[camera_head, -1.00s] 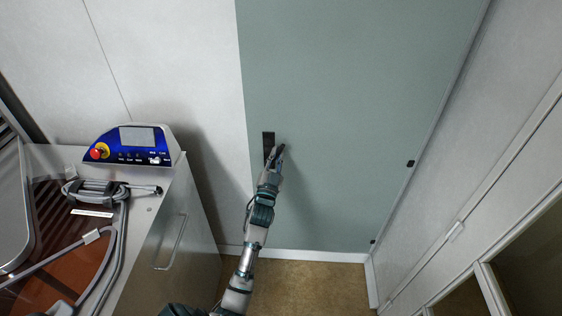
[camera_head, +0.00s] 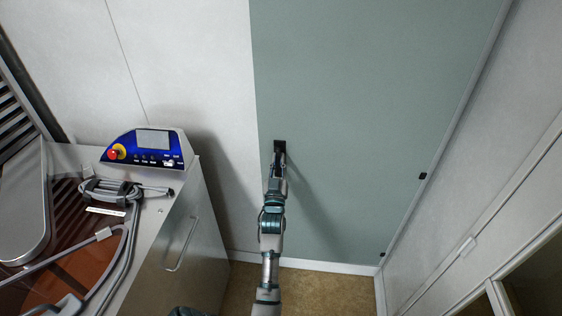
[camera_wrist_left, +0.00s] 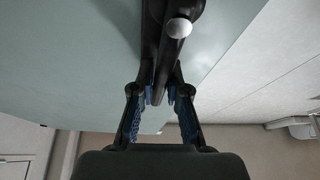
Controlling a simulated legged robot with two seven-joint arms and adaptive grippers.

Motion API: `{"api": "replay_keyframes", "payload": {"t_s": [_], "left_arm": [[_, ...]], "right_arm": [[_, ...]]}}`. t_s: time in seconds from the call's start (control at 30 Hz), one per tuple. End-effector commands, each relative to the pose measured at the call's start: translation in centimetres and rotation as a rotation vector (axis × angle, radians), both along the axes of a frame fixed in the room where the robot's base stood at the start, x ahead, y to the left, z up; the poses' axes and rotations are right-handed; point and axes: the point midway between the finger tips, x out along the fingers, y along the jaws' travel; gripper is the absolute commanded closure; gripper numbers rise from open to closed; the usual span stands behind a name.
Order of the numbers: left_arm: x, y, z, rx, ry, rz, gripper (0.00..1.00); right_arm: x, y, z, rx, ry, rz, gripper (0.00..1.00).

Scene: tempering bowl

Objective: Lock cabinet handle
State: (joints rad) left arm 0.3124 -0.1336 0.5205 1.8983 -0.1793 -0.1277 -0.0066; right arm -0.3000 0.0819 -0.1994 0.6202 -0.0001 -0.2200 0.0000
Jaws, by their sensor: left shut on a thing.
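The green cabinet door (camera_head: 370,110) is closed flat in line with the white wall panel. Its black handle (camera_head: 279,146) is at the door's left edge. My left gripper (camera_head: 278,164) reaches up to the handle and covers its lower part. In the left wrist view, the gripper (camera_wrist_left: 164,96) is shut on the dark handle lever (camera_wrist_left: 167,55), with a fingertip on each side of it. A round white-grey knob shows on the handle. The head view does not show how far the lever sits from its plate. My right gripper is not in view.
A steel machine with a blue control panel (camera_head: 148,150), a red button and grey hoses stands on the left. White doors (camera_head: 500,235) line the right side. Brown floor (camera_head: 325,292) is clear below the door.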

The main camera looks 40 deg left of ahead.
Motion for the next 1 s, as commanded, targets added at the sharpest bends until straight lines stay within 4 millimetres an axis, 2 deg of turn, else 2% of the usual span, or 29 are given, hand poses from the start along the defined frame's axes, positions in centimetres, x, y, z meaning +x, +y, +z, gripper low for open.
{"api": "replay_keyframes", "payload": {"t_s": [0.03, 0.37, 0.4, 0.47, 1.0], "left_arm": [[-0.2, 0.17, 0.49, -0.001, -0.013, 0.002, 1.0], [-0.32, 0.44, 0.56, -0.001, -0.017, 0.005, 1.0], [-0.34, 0.45, 0.57, 0.0, -0.016, 0.005, 0.76], [-0.35, 0.47, 0.55, 0.0, -0.016, 0.006, 0.61], [0.04, 0.12, 0.13, 0.0, -0.005, 0.002, 0.61]], "right_arm": [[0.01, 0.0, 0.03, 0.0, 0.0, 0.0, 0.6], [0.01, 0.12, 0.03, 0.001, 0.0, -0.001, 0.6], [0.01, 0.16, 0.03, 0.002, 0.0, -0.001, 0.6], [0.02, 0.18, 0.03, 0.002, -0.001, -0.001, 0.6], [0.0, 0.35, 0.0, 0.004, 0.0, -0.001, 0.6]]}}
